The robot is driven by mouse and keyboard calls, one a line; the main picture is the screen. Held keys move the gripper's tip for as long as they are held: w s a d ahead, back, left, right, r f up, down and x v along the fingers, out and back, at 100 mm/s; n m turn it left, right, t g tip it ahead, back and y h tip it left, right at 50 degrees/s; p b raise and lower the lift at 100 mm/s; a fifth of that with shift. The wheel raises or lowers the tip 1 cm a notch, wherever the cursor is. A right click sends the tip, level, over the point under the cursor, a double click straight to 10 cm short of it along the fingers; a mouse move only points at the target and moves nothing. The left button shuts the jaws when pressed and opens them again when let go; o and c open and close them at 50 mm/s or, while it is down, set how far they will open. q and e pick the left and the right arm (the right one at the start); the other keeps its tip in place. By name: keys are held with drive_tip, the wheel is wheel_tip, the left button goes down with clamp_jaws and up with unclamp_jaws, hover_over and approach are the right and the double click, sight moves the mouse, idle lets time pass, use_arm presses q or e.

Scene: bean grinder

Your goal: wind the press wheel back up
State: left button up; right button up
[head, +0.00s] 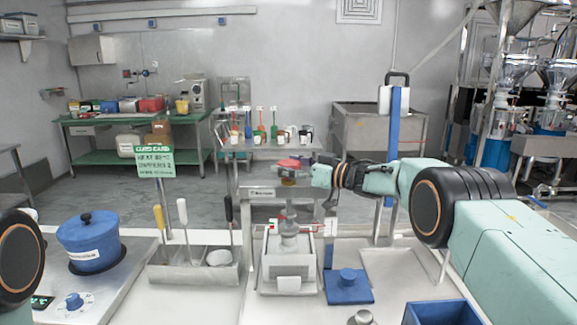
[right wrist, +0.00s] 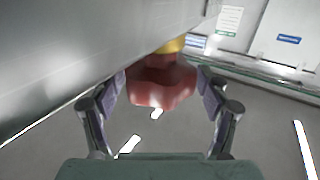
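The red press wheel (head: 289,163) sits over the press, with a yellowish part (head: 288,181) just under it. In the right wrist view the lobed red wheel (right wrist: 161,82) lies between my two right fingertips, with a yellow collar (right wrist: 172,45) behind it. My right gripper (head: 307,174) reaches in from the right, level with the wheel. Its fingers (right wrist: 163,88) stand apart on either side of the wheel, with narrow gaps showing; contact at the very tips is unclear. My left gripper is out of view; only a left arm joint shows at the left edge.
A blue pot (head: 93,243) sits on the left hob. A blue post (head: 395,150) rises behind my right arm. A green card (head: 154,161) stands at left.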

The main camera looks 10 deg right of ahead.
sight(299, 167)
drive_tip(key=shift+o, duration=0.2)
drive_tip(key=shift+d, duration=0.15)
drive_tip(key=shift+s+d, duration=0.4)
drive_tip(key=shift+d, duration=0.05)
drive_tip(key=v, duration=1)
drive_tip(key=shift+s+d, duration=0.2)
drive_tip(key=shift+s, duration=0.15)
drive_tip(key=x, duration=0.7)
drive_tip(key=shift+w+a, duration=0.15)
drive_tip(key=shift+w, duration=0.05)
drive_tip(key=shift+x, duration=2.3)
